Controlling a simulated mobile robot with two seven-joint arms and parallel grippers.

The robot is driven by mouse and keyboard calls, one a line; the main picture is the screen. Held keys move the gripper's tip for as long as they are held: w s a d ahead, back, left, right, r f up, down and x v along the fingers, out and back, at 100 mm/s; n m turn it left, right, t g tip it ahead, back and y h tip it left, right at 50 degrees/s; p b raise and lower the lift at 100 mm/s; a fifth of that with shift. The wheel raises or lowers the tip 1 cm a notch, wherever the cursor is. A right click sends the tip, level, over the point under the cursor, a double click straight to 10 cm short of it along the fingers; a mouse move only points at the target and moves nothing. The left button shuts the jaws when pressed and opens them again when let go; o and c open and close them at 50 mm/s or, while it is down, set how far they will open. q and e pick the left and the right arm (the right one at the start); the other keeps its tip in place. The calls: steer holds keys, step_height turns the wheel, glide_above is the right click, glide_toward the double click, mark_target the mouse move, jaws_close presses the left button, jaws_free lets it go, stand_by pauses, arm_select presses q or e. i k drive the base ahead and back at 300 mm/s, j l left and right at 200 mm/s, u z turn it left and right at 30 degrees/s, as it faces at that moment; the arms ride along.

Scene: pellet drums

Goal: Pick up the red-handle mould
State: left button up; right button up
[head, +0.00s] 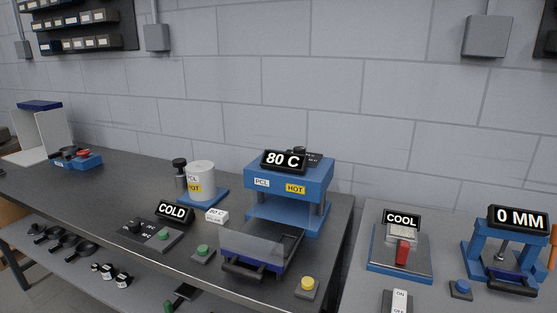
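A mould with a red handle (403,252) sits on the blue-edged grey plate (385,264) on the right-hand table. Its pale block lies just below the black COOL display (401,219), and the red handle points toward the front edge. Nothing touches it from above. Neither of my grippers shows in the head view.
The 0 MM station (481,258) stands right of the mould, with a blue button (461,289) between. A white ON/OFF switch (398,300) is in front. The 80 C press (287,181) and yellow button (307,287) are on the left-hand table. A gap separates the tables.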

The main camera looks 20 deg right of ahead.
mark_target(405, 237)
steer(key=z, duration=0.4)
steer(key=l+z, duration=0.15)
steer(key=z, duration=0.7)
steer(key=i+l, duration=0.1)
steer(key=l, duration=0.3)
steer(key=l+u, duration=0.4)
steer(key=l, duration=0.35)
steer(key=u, duration=1.25)
steer(key=i+l, duration=0.05)
